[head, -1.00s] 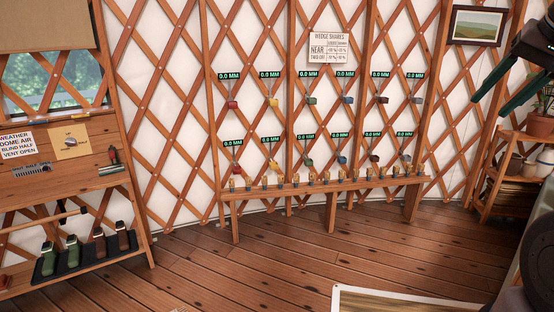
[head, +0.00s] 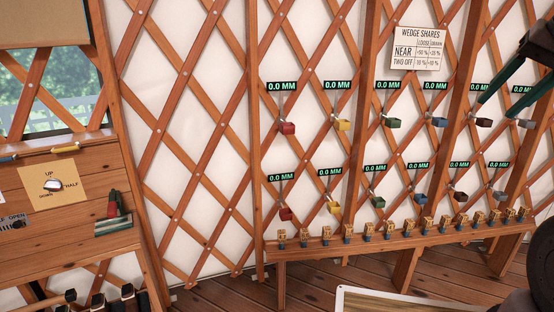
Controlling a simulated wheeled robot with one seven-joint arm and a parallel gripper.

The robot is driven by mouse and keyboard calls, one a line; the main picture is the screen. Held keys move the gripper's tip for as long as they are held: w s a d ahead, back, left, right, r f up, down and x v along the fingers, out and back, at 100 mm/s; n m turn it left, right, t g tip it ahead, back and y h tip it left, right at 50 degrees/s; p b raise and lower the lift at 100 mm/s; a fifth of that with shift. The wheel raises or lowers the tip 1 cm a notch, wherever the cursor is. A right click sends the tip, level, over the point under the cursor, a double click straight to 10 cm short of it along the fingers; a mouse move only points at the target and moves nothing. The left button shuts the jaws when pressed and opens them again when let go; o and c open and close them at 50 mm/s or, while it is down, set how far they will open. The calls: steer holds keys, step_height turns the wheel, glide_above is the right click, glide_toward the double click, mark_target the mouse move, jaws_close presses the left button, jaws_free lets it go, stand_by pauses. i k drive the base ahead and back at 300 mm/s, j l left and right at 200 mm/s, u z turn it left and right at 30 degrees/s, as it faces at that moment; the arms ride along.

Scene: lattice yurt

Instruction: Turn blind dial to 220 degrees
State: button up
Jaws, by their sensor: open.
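The blind dial (head: 53,184) is a small pale metal knob on a square tan plate (head: 36,196), mounted on the wooden panel at the left of the head view. The plate is marked UP at the top, HALF at the right and DOWN at the bottom. The knob's exact angle is too small to read. My gripper (head: 490,88) shows at the upper right with its dark green fingers apart and nothing seen between them. It is far to the right of the dial, in front of the lattice wall.
A red and green lever-like item (head: 114,210) sits right of the dial plate. A slider (head: 12,224) is below left. A low wooden bench (head: 400,243) with several wedges runs along the lattice wall under hanging coloured blocks. A pale-edged board (head: 345,300) lies at bottom centre.

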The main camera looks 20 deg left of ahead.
mark_target(53, 185)
steer(key=i+j, duration=0.1)
steer(key=j, duration=1.2)
steer(key=i+j, duration=0.15)
steer(key=j, duration=0.45)
steer(key=k+j, duration=0.1)
steer(key=j, duration=0.3)
steer(key=k+j, duration=0.15)
steer(key=j, duration=0.3)
steer(key=k+j, duration=0.1)
steer(key=j, duration=0.3)
steer(key=k+j+u, duration=0.1)
steer(key=j, duration=0.35)
steer(key=k+j, duration=0.15)
steer(key=j, duration=0.25)
steer(key=k+j, duration=0.1)
steer(key=j, duration=0.35)
steer(key=k+j, duration=0.2)
steer(key=j, duration=0.2)
steer(key=k+j, duration=0.2)
steer(key=j, duration=0.15)
